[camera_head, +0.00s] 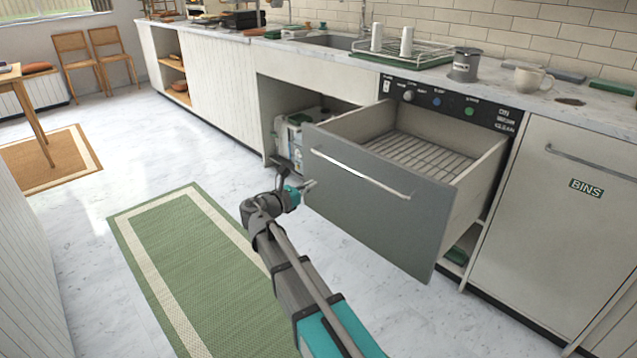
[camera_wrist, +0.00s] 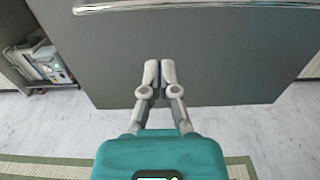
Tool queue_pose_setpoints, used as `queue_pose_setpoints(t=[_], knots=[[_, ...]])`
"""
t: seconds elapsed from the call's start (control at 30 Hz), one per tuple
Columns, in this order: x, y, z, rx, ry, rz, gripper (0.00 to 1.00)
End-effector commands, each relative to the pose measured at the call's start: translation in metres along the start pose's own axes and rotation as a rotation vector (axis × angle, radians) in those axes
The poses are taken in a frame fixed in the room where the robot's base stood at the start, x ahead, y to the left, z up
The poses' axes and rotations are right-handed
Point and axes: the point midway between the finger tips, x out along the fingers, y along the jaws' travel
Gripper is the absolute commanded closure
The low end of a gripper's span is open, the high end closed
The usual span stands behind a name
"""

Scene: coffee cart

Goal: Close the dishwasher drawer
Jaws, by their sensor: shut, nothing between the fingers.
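The dishwasher drawer (camera_head: 375,187) is pulled out from the counter, with a grey front, a long bar handle (camera_head: 360,172) and an empty-looking wire rack (camera_head: 418,152) inside. My gripper (camera_head: 309,185) is at the left part of the drawer front, below the handle's height. In the wrist view my gripper (camera_wrist: 159,72) has its fingers together with nothing between them, in front of the grey drawer front (camera_wrist: 220,65). The handle (camera_wrist: 200,6) runs along the top of that view. I cannot tell whether the fingertips touch the front.
A control panel (camera_head: 450,103) sits above the drawer. An open cubby with white containers (camera_head: 290,135) is to its left, and a bins cabinet (camera_head: 565,210) to its right. A green rug (camera_head: 190,270) lies on the clear marble floor. A dish rack and mug (camera_head: 530,80) stand on the counter.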

Motion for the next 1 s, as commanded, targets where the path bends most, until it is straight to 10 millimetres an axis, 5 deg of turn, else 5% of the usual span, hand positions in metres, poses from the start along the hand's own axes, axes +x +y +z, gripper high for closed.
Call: queue_pose_setpoints(t=[1.0], knots=[[0.127, 0.000, 0.000, 0.000, 0.000, 0.000, 1.00]])
